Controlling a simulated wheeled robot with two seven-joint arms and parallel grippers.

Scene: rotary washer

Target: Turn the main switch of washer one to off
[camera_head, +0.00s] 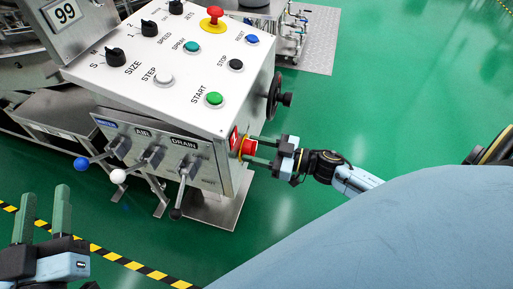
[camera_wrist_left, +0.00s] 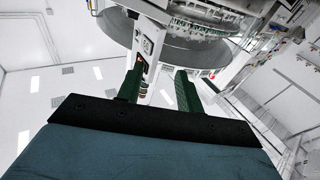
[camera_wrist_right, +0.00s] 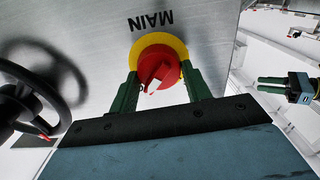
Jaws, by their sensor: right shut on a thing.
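The main switch is a red rotary knob (camera_wrist_right: 160,68) on a round yellow plate (camera_wrist_right: 158,42), with the word MAIN above it, upside down in the right wrist view. In the head view the red switch (camera_head: 249,147) is on the right side of the washer's control box (camera_head: 170,70). My right gripper (camera_head: 262,151) reaches it from the right and is shut on the knob, one green finger on each side. The knob's pointer direction is hard to tell. My left gripper (camera_head: 43,205) is open and empty at the lower left, its fingers apart in the left wrist view (camera_wrist_left: 158,88).
A black handwheel (camera_head: 276,97) sits on the same side, near the switch. Three levers with blue (camera_head: 81,164), white (camera_head: 118,176) and black knobs stick out in front. Buttons and a red emergency stop (camera_head: 213,15) are on top. Green floor is clear at right.

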